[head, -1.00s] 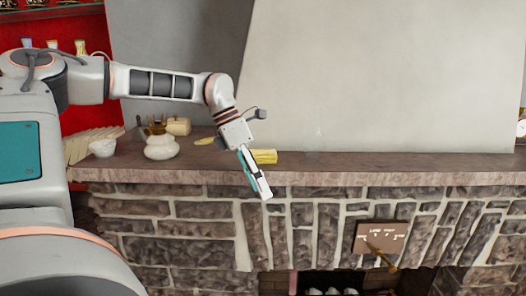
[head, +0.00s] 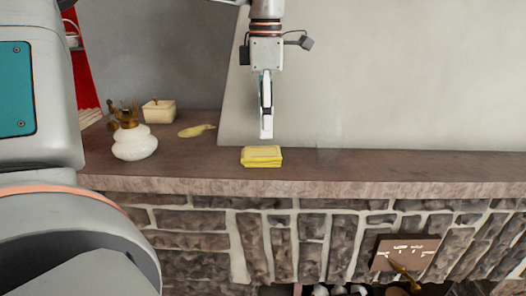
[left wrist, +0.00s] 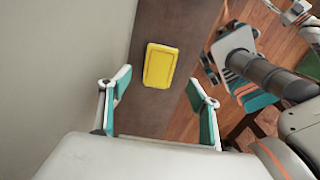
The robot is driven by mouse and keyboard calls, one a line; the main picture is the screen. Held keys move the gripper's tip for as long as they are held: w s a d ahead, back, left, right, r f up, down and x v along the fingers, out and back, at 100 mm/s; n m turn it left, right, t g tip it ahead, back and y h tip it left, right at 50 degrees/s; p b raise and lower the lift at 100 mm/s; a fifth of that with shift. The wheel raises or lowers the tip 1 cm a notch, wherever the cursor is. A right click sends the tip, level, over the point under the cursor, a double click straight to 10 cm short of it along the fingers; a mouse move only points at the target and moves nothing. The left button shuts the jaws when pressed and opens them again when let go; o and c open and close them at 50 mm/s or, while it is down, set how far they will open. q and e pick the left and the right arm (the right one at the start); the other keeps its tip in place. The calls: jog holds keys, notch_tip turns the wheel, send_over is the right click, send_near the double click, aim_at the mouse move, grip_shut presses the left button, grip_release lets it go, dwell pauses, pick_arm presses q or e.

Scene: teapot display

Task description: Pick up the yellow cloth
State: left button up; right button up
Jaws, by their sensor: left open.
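The yellow cloth (head: 262,157) is a folded rectangular stack lying on the dark mantel shelf in the head view. It also lies flat on the shelf in the left wrist view (left wrist: 160,66), beyond the fingers and roughly between their lines. My left gripper (head: 266,133) points down just above the cloth and apart from it. In the left wrist view the left gripper (left wrist: 160,88) has its two fingers spread wide, with nothing between them. My right gripper is not in view.
A white round pot (head: 134,143), a cream box (head: 159,111) and a yellow spoon-like piece (head: 196,131) stand left of the cloth. A faint clear glass shape (head: 329,143) is to its right. The wall rises behind the shelf (head: 420,170), whose right part looks clear.

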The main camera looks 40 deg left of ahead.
aim_at(265, 152)
pick_arm(q)
notch_tip(265, 152, down, 7)
jog(key=shift+w+f, duration=0.1)
jog(key=shift+f, duration=0.05)
jog(key=c, duration=1.1)
